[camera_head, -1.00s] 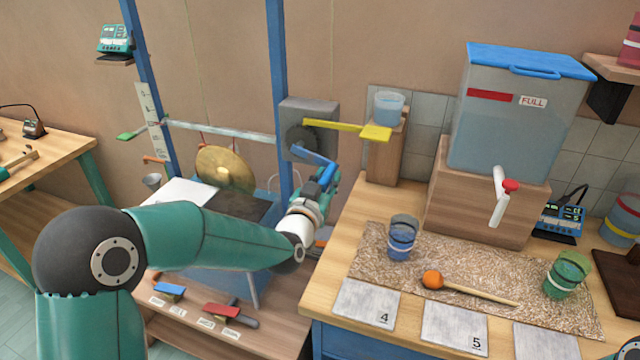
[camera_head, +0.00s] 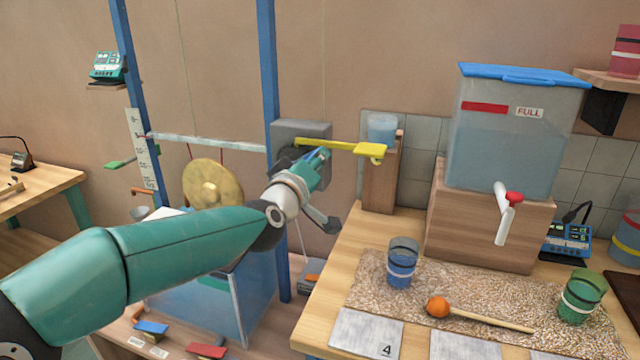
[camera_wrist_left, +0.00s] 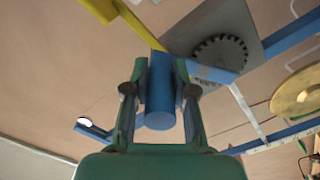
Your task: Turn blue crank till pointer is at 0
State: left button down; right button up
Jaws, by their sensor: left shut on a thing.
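The blue crank's handle (camera_wrist_left: 161,95) is a blue cylinder between the fingers of my left gripper (camera_wrist_left: 160,108) in the left wrist view. The gripper is shut on it. In the head view my left gripper (camera_head: 316,165) is at the crank beside the grey box (camera_head: 300,130), and it mostly hides the crank. A toothed dark gear (camera_wrist_left: 218,58) shows behind the crank in the left wrist view. A white scale strip (camera_head: 141,150) is on the left blue post; its figures are too small to read. A pale crossbar (camera_head: 205,143) ends beside it. My right gripper is out of view.
A yellow lever (camera_head: 340,147) sticks out just above my left gripper. The gong (camera_head: 212,184) hangs below the crossbar. The blue post (camera_head: 267,75) stands just left of the crank. A cup (camera_head: 382,128) on a wooden block (camera_head: 379,178) is to the right.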

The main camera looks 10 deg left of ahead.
pick_arm(q)
jog(key=a+r+n+b, duration=0.3)
jog(key=a+n, duration=0.5)
jog(key=n, duration=0.3)
jog(key=shift+w+a+r+b, duration=0.2)
jog(key=shift+w+r+b, duration=0.2)
jog(key=shift+r, duration=0.4)
jog(key=c, duration=0.9)
grip_release()
jog(key=shift+a+f, duration=0.1)
jog(key=shift+c, duration=0.2)
jog(key=shift+d, duration=0.2)
jog(key=shift+s, duration=0.1)
